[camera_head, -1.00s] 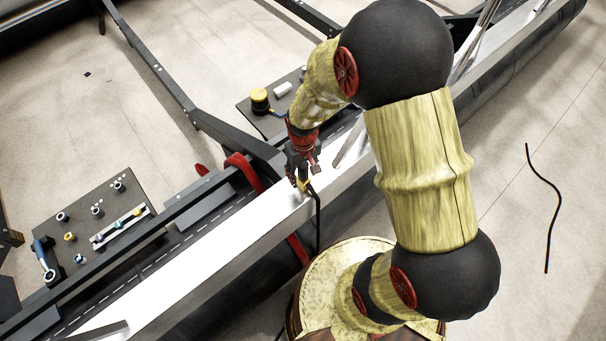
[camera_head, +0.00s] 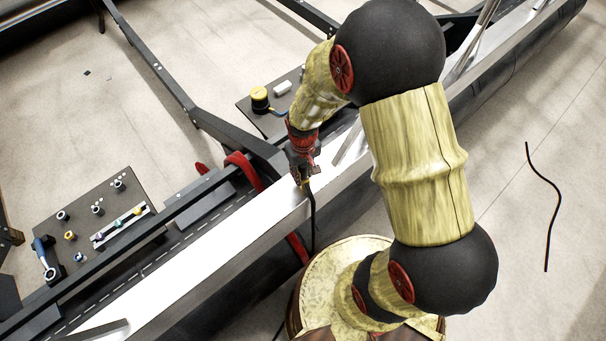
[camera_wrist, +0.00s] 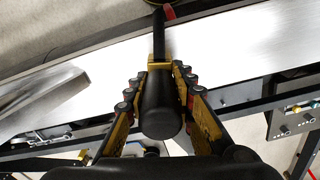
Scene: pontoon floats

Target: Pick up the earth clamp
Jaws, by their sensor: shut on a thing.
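The earth clamp (camera_wrist: 160,112) shows in the wrist view as a dark rounded body with a brass-yellow collar and a black cable running up from it. My gripper (camera_wrist: 158,92) has a finger on each side of the clamp and is shut on it. In the head view my gripper (camera_head: 303,172) points down over the bright metal beam (camera_head: 240,230). Little of the clamp shows below the fingers there. Its black cable (camera_head: 313,220) hangs over the beam's near edge. I cannot tell the gap between clamp and beam.
A dark tool board (camera_head: 100,250) with small fittings lies at the left. A yellow-topped round item (camera_head: 260,97) stands on another dark plate beyond the beam. A red strap (camera_head: 243,165) crosses the beam. A loose black cable (camera_head: 555,200) lies on the open floor at right.

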